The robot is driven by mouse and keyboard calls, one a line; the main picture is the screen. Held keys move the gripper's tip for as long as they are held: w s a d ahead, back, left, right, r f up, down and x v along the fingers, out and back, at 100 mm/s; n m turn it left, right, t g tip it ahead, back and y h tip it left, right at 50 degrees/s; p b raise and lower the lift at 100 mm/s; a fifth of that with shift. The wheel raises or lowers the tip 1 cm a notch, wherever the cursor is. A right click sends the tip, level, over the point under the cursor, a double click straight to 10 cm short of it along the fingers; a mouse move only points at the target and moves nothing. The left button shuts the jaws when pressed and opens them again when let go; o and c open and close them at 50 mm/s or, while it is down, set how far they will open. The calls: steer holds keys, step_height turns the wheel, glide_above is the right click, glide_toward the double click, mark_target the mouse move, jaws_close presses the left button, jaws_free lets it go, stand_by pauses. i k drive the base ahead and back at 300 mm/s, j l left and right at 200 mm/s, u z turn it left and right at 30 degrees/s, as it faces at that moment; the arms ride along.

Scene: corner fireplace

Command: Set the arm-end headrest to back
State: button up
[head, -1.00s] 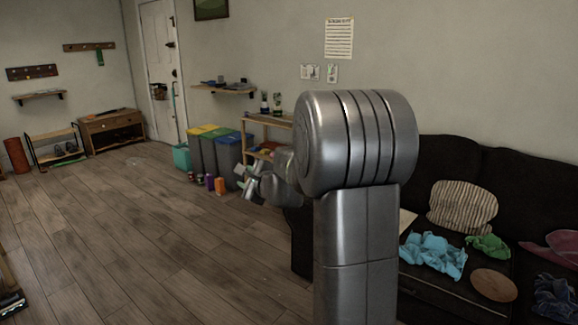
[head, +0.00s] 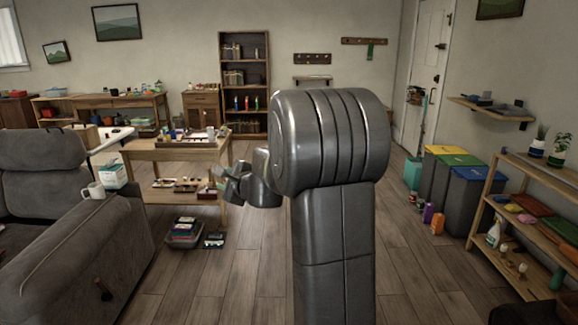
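A grey sofa stands at the left edge. Its headrest (head: 42,156) is a padded block above the backrest (head: 38,198), at the end near the sofa's arm (head: 85,250). The headrest looks roughly upright; its exact setting I cannot tell. My gripper (head: 215,182) is small and partly hidden by my own arm. It is to the right of the sofa, apart from the headrest, and I cannot tell how its fingers stand.
A white mug (head: 95,190) and a white-and-teal box (head: 114,175) are by the sofa arm. A wooden table (head: 160,152) stands behind, with a crate (head: 184,233) on the floor. Bins (head: 470,200) and a shelf (head: 530,220) line the right.

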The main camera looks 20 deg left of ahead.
mark_target(52, 147)
steer(key=i+j+u, duration=0.2)
steer(key=i+u, duration=0.8)
steer(key=i+l+u, duration=0.25)
steer(key=i+u, duration=0.25)
steer(key=i, duration=0.15)
steer(key=i+j, duration=0.35)
steer(key=i, duration=0.2)
steer(key=i+j, duration=0.35)
steer(key=i, duration=0.15)
steer(key=i+j, duration=0.4)
steer(key=i, duration=0.15)
steer(key=i+j+z, duration=0.25)
steer(key=j, duration=0.3)
steer(key=i+j+z, duration=0.1)
steer(key=i+j, duration=0.1)
steer(key=j, duration=0.1)
